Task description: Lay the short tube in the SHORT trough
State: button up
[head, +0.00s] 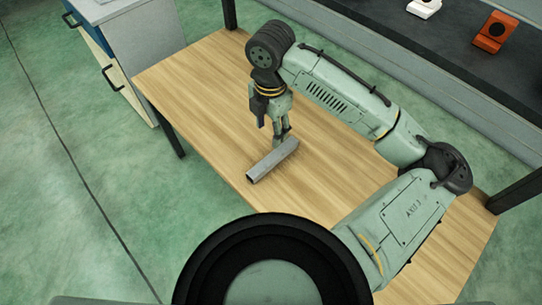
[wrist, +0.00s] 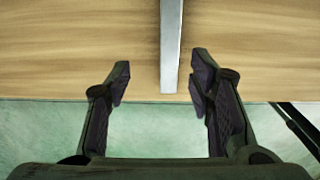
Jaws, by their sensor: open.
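A short grey square tube (head: 272,160) lies on the wooden table, with its open end facing the lower left in the head view. My gripper (head: 282,135) points down at the tube's far, upper-right end. In the wrist view the tube (wrist: 171,45) runs down from the top edge, and its lower end shows between the two open fingers of my gripper (wrist: 160,82). It is nearer the right finger. Nothing is held. How high the fingertips are above the table is hard to tell. No trough marked SHORT can be made out.
The wooden table (head: 200,90) is otherwise bare around the tube. A dark bench (head: 440,55) at the upper right bears an orange block (head: 494,32) and a white part (head: 424,8). A drawer cabinet (head: 125,35) stands at the upper left; green floor lies beyond the table edge.

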aim_at(274, 155)
jog(key=f, duration=0.7)
jog(key=d+f+p, duration=0.1)
jog(key=f, duration=0.2)
jog(key=shift+s+d+f, duration=0.1)
jog(key=shift+s+f, duration=0.25)
jog(key=shift+f, duration=0.05)
jog(key=shift+c, duration=0.4)
grip_shut()
